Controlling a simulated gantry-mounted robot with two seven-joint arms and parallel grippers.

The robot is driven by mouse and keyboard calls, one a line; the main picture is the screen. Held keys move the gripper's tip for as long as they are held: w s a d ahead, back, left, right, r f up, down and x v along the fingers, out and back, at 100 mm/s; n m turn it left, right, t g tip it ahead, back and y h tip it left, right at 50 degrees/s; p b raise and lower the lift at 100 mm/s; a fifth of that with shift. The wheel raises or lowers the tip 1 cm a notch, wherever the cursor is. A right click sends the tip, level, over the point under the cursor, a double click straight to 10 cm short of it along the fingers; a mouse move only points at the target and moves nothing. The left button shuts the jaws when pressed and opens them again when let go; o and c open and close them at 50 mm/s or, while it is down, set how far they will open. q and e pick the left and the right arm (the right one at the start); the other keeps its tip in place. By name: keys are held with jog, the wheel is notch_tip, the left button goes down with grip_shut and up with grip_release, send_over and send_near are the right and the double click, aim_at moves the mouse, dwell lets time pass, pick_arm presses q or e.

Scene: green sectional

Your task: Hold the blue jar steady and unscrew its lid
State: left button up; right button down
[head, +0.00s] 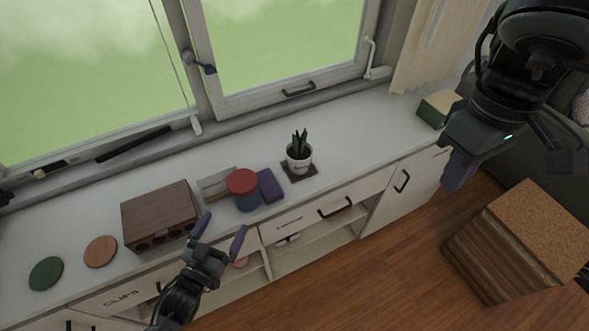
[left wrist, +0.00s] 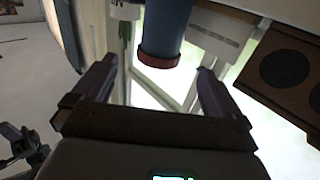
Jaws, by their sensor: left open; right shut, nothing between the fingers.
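The blue jar (head: 248,202) stands upright on the white cabinet top, with its red lid (head: 242,182) on. My left gripper (head: 223,224) is open and empty, in front of the jar and slightly to its left, apart from it. In the left wrist view, which is upside down, the blue jar (left wrist: 167,22) and its red lid (left wrist: 158,60) appear beyond and between the open fingers (left wrist: 156,72).
A brown wooden box with round holes (head: 159,212) stands left of the jar. A potted plant (head: 299,158) stands further right. Green (head: 46,273) and brown discs (head: 100,251) lie at left.

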aim_at(239, 198)
pick_arm(q)
jog(key=x, duration=0.7)
jog(key=shift+w+d, duration=0.1)
jog(key=shift+w, duration=0.3)
jog(key=x, duration=0.2)
jog(key=p+x, duration=0.1)
jog(key=x, duration=0.1)
jog(key=shift+w+r, duration=0.15)
jog(key=shift+r, duration=0.2)
jog(key=shift+w+f, duration=0.1)
jog(key=shift+w, duration=0.35)
jog(key=shift+c, duration=0.3)
jog(key=c, duration=0.6)
jog(key=o, duration=0.7)
jog(key=shift+c, duration=0.2)
